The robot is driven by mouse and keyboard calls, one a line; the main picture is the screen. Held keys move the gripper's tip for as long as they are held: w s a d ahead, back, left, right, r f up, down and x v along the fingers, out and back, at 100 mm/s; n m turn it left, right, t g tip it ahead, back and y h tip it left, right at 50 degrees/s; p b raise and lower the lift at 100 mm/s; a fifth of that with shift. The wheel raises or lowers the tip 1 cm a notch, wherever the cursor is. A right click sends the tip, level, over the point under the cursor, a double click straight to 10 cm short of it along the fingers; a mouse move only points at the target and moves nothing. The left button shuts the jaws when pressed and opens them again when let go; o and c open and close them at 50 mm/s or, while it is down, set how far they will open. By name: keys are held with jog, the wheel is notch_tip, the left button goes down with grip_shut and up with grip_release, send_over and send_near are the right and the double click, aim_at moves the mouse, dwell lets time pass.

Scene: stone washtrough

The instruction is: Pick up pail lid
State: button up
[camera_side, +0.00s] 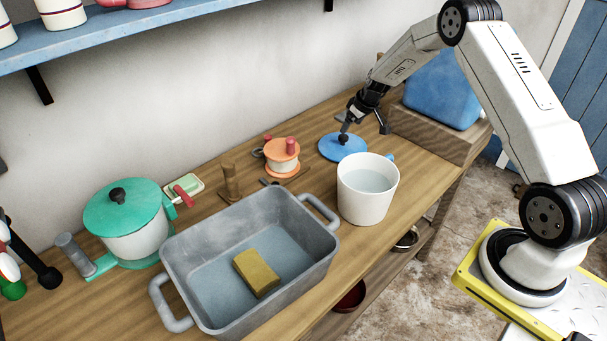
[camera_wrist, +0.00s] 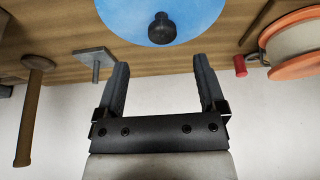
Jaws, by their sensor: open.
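The pail lid (camera_side: 332,148) is a flat blue disc with a dark knob, lying on the wooden bench behind the white pail (camera_side: 362,204). The pail is uncovered and has water in it. In the wrist view the lid (camera_wrist: 125,18) is at the top, with its black knob (camera_wrist: 162,28) just beyond the fingertips. My gripper (camera_wrist: 158,62) is open and empty, its fingers apart with the knob lined up roughly between them. In the side view my gripper (camera_side: 364,118) is above and close to the lid; contact cannot be told.
A grey trough (camera_side: 183,262) with a yellow sponge (camera_side: 256,272) stands in front left. An orange-rimmed spool (camera_side: 281,157) sits left of the lid. A wooden crate (camera_side: 440,137) with a blue container (camera_side: 443,92) stands at right. A green-lidded pot (camera_side: 135,240) is far left.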

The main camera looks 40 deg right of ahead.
aim_at(344, 136)
jog(key=shift+x, duration=0.95)
jog(key=shift+f, duration=0.2)
jog(key=shift+x, duration=2.4)
jog(key=shift+a, duration=0.15)
grip_shut()
